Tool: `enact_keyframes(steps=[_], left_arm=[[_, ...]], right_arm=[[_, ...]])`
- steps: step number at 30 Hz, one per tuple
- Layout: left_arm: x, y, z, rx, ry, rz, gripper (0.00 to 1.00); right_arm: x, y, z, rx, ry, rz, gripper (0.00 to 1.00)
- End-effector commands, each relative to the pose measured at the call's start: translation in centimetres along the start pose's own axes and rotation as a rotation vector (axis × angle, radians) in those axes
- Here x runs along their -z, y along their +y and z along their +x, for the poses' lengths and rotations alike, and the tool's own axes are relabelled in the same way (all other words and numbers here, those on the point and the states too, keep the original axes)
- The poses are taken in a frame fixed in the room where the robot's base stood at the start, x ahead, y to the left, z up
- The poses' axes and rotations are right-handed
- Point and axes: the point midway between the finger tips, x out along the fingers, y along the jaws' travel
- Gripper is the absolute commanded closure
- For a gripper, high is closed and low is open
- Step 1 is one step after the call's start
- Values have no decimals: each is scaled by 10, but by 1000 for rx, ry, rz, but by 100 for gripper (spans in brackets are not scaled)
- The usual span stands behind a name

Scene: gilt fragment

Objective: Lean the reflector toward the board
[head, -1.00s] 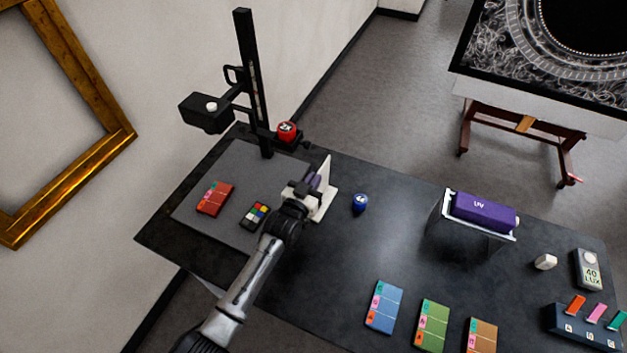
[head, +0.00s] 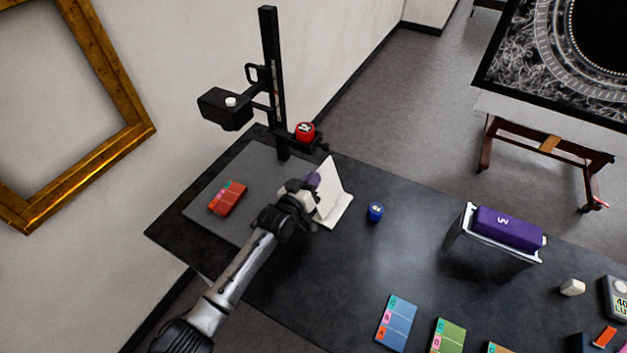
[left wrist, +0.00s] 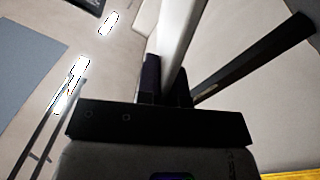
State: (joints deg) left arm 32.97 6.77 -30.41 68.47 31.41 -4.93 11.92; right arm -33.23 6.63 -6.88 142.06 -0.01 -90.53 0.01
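The reflector (head: 334,195) is a white panel on a small base at the right edge of the grey copy-stand board (head: 200,208). Its panel tilts left, over the board side. My left gripper (head: 312,184) is at the panel's upper part, on the board side. In the left wrist view, the gripper's dark fingers (left wrist: 167,88) stand on both sides of the white panel (left wrist: 182,35) and appear closed on it. The fingertip contact is partly hidden. My right gripper is in neither view.
A black column (head: 272,80) with a camera arm rises behind the board. A red-topped item (head: 305,132) is at its foot.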

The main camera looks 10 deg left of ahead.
Motion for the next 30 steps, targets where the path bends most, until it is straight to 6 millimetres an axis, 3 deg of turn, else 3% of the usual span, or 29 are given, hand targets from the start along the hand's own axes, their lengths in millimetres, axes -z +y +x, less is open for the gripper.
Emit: enact_keyframes(steps=[7, 17, 23, 30], left_arm=[[0, 0, 0, 0, 0, 1, 68], [0, 0, -4, 0, -1, 1, 68], [0, 0, -30, 0, -1, 0, 68], [0, 0, -78, 0, -2, 1, 68]], right_arm=[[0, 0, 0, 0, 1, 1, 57], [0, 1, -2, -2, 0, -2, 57], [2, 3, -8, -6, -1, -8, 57], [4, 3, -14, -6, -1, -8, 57]])
